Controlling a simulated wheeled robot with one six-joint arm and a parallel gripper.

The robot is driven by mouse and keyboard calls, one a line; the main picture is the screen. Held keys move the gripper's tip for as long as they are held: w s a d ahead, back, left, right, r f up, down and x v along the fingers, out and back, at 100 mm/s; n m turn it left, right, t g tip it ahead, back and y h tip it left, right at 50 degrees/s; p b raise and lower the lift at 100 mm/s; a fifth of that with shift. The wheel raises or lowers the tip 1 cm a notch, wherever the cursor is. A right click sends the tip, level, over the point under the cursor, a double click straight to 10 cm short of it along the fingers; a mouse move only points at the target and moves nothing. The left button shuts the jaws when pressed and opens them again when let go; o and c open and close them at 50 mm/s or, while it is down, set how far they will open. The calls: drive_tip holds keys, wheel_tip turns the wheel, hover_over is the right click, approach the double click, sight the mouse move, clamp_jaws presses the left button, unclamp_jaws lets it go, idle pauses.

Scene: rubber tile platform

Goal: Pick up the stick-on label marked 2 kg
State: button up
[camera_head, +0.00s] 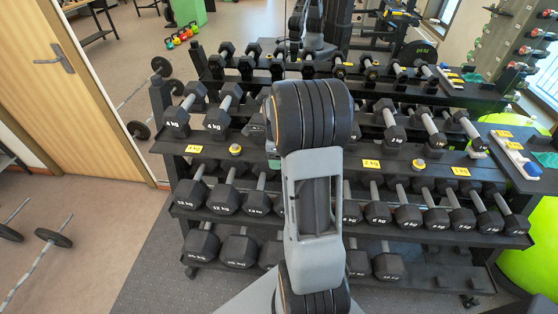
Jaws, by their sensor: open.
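A small yellow label (371,163) that seems to read 2 kg lies on the dark shelf edge of the dumbbell rack, right of my arm. Other yellow labels show on the same rack: one at the left (194,148), one farther right (460,171) that seems to read 1 kg, and two at the right end (503,133), (515,146). Their print is too small to read surely. My arm stands upright in the middle of the picture and hides part of the rack. My gripper cannot be made out.
The rack (420,248) holds rows of black hex dumbbells above and below the label. A yellow-topped round item (420,164) stands right of it, another (235,149) at left. A green ball (530,250) is at right. Open floor (95,235) lies left, by a wooden door (75,95).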

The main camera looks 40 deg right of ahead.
drive_tip(key=shift+f, duration=0.1)
drive_tip(key=shift+c, duration=0.3)
drive_tip(key=c, duration=0.9)
drive_tip(key=shift+c, duration=0.2)
